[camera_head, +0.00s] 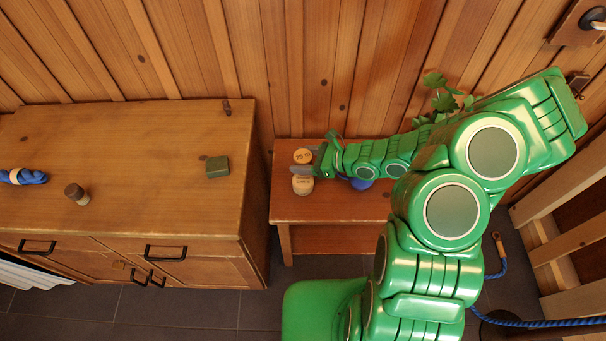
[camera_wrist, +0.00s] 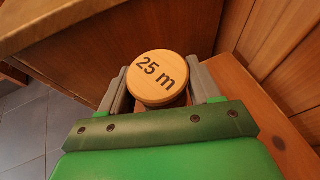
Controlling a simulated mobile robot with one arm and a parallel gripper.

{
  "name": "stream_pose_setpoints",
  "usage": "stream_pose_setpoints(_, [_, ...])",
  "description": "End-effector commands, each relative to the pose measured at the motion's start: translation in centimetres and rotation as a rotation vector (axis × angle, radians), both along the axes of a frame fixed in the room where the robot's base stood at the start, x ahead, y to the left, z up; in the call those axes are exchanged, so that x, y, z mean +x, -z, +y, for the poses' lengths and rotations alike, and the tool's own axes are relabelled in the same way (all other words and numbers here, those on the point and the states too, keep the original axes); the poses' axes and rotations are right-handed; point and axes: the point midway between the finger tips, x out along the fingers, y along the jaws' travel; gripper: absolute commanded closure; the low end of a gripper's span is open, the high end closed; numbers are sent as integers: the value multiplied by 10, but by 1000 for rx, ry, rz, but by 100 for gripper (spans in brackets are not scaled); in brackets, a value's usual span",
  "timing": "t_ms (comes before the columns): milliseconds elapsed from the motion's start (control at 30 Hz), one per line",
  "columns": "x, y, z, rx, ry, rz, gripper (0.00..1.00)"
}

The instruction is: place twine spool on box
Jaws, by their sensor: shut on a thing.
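A spool with a round pale wooden top marked "25 m" (camera_head: 302,156) is at the left end of the low wooden bench in the head view. The wrist view shows its top (camera_wrist: 157,78) between the two grey fingers. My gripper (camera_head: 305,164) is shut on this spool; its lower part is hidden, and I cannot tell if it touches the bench. A small dark green box (camera_head: 217,166) sits on the cabinet top, to the left of my gripper, with nothing on it.
A second pale spool (camera_head: 302,186) stands just in front of my gripper. The wooden cabinet (camera_head: 140,140) carries a brown-topped spool (camera_head: 75,193) and blue rope (camera_head: 30,177). A gap separates it from the bench (camera_head: 340,210). A blue thing (camera_head: 361,184) and a plant (camera_head: 442,98) are near my arm.

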Motion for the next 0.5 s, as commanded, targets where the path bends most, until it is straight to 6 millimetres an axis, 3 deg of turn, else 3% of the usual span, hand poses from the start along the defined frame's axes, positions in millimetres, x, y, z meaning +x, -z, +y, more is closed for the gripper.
stream_pose_setpoints(233, [-1, 27, 1, 2, 0, 5, 69])
stream_pose_setpoints(500, [0, 38, 0, 2, 1, 1, 69])
